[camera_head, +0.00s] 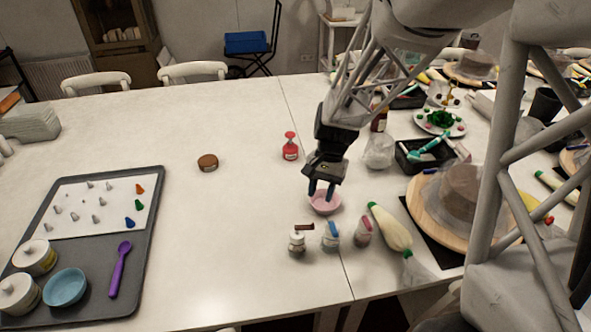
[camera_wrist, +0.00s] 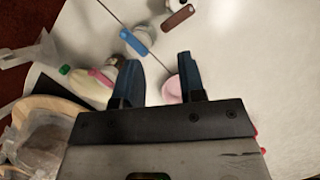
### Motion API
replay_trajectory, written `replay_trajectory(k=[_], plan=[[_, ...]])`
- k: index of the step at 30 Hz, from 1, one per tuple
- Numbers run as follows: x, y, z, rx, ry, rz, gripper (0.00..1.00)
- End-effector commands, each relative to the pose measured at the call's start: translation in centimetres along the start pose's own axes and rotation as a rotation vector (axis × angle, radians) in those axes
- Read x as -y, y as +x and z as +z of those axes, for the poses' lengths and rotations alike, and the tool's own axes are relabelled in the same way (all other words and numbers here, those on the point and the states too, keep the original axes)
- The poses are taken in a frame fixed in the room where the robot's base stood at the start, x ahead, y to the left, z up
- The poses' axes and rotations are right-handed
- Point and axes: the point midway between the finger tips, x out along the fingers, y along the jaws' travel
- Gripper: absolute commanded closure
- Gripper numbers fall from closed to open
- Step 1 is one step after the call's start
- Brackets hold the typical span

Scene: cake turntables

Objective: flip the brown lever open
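The brown lever (camera_head: 304,227) sits on top of a small white-bodied jar (camera_head: 297,242) near the front middle of the table. In the wrist view the brown lever (camera_wrist: 177,18) shows at the top, beyond the fingertips, with its jar partly cut off by the frame edge. No contact with the lever shows.
A jar with a blue lever (camera_head: 332,231) and one with a reddish top (camera_head: 363,230) stand right of the brown-lever jar. A piping bag (camera_head: 390,228) and a cake turntable (camera_head: 425,208) lie farther right. The table left of the jars is clear up to the grey tray (camera_head: 150,215).

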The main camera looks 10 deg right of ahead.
Motion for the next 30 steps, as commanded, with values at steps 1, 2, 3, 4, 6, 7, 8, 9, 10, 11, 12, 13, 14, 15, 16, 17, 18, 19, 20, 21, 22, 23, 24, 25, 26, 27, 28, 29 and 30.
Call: replay_trajectory(k=[1,2,3,4,6,7,8,9,10,11,12,13,14,15,16,17,18,19,20,21,22,23,24,25,26,27,28,29,30], plan=[[0.2,0.5,-0.5,0.013,0.012,0.002,0.63],[0.2,0.7,-0.8,0.019,0.018,0.002,0.63],[0.3,1.0,-1.0,0.025,0.026,0.002,0.63],[0.4,1.1,-1.2,0.029,0.031,0.003,0.63],[0.5,1.4,-1.5,0.036,0.04,0.003,0.63],[0.5,1.5,-1.6,0.038,0.042,0.003,0.63],[0.6,1.6,-1.6,0.04,0.044,0.004,0.63],[0.6,1.6,-1.7,0.041,0.046,0.003,0.63],[0.6,1.6,-1.7,0.041,0.047,0.003,0.63],[0.6,1.6,-1.7,0.042,0.047,0.003,0.63],[0.6,1.6,-1.7,0.042,0.047,0.003,0.63],[0.6,1.6,-1.7,0.041,0.047,0.003,0.63],[0.6,1.6,-1.7,0.041,0.047,0.003,0.63],[0.6,1.6,-1.7,0.041,0.046,0.003,0.63],[0.6,1.6,-1.7,0.041,0.046,0.003,0.63],[0.6,1.6,-1.7,0.041,0.046,0.003,0.63],[0.6,1.6,-1.7,0.041,0.046,0.003,0.63],[0.6,1.6,-1.7,0.041,0.046,0.003,0.63],[0.6,1.7,-1.7,0.041,0.046,0.003,0.63],[0.6,1.7,-1.7,0.041,0.046,0.003,0.63],[0.6,1.8,-1.7,0.041,0.046,0.003,0.63],[0.6,1.9,-1.7,0.041,0.046,0.003,0.63],[0.6,2.1,-1.7,0.041,0.046,0.003,0.63],[0.6,2.2,-1.7,0.041,0.046,0.003,0.63],[0.6,2.4,-1.6,0.041,0.046,0.003,0.63],[0.6,2.7,-1.6,0.042,0.046,0.003,0.63],[0.6,3.0,-1.6,0.042,0.046,0.004,0.63],[0.6,3.2,-1.6,0.043,0.046,0.004,0.63],[0.6,3.6,-1.5,0.043,0.046,0.004,0.63]])
